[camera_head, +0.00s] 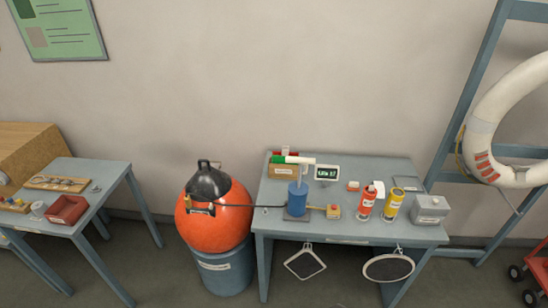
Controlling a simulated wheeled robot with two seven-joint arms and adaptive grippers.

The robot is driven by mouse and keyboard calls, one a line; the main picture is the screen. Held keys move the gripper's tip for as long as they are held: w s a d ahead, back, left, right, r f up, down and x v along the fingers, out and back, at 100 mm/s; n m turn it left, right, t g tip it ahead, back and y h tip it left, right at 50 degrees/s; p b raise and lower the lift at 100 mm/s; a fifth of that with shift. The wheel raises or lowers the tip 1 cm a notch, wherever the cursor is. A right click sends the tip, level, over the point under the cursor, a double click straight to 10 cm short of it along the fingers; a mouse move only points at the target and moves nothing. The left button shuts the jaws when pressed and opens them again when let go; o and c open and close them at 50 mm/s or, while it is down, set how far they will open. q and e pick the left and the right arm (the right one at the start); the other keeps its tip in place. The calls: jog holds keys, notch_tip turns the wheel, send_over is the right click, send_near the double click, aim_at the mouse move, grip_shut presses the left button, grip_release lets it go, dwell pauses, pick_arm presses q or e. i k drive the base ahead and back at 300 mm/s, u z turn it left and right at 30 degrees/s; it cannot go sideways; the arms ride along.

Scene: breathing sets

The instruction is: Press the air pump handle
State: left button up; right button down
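The air pump (297,199) appears as a blue upright cylinder on a dark base plate on the grey-blue table at centre right. A horizontal handle (300,160), white with a green end on the left, sits above it on a light upright rod. The handle stands raised, clear of the cylinder's top. A dark hose (268,206) runs from the pump area left to a large orange ball-shaped float (215,226) with a black top. Neither of my grippers shows in the head view, so nothing of mine is at the handle.
The float rests on a blue drum (225,270). A second table (85,200) stands left. A lifebuoy (485,130) hangs right.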

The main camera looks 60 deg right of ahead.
aim_at(300, 161)
jog(key=z, duration=0.2)
jog(key=i, duration=0.6)
jog(key=z, duration=0.85)
jog(key=i, duration=0.4)
jog(key=z, duration=0.55)
